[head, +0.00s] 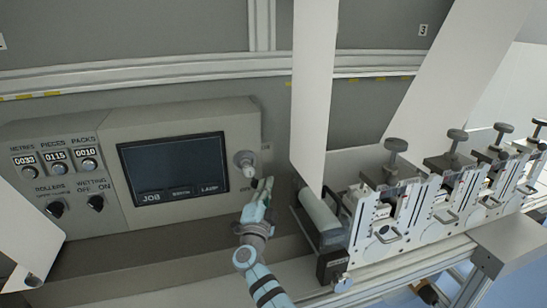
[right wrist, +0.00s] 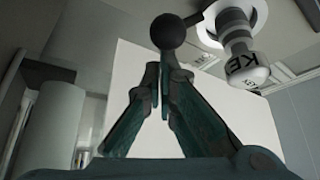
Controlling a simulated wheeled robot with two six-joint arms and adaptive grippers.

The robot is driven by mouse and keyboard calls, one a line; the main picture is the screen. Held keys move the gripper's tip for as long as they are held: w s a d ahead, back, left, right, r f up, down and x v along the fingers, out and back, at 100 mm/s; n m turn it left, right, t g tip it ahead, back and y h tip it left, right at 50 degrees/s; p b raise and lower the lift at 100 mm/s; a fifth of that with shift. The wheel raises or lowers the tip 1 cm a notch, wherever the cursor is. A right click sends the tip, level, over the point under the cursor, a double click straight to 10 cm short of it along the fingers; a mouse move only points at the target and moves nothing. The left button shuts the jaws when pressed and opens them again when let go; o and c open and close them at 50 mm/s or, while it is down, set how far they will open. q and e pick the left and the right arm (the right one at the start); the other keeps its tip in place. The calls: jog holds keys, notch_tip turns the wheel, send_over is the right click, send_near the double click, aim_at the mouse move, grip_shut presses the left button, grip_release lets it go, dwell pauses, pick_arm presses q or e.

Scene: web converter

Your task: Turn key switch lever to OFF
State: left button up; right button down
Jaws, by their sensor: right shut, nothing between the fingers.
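The key switch sits at the right end of the grey control panel, with its pale round boss (head: 245,160) right of the screen. In the right wrist view, the white key barrel (right wrist: 238,50) carries the letters "KE". A lever with a black ball (right wrist: 170,32) reaches out to its left. My right gripper (head: 263,184) is shut and empty, just below and right of the switch. In the right wrist view its fingertips (right wrist: 160,75) are together just below the ball; I cannot tell whether they touch it. My left gripper is not in view.
A dark screen (head: 174,167) fills the panel's middle. Counters (head: 58,155) and two black knobs (head: 96,203) are on its left. A white web (head: 312,90) hangs close right of my gripper, above a roller (head: 320,212) and a row of metal units (head: 385,215).

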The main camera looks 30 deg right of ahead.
jog(key=shift+w+a+f+b, duration=0.15)
jog(key=shift+a+f+b, duration=0.2)
jog(key=shift+a+f, duration=0.4)
jog(key=shift+a+r, duration=0.15)
jog(key=shift+a, duration=0.05)
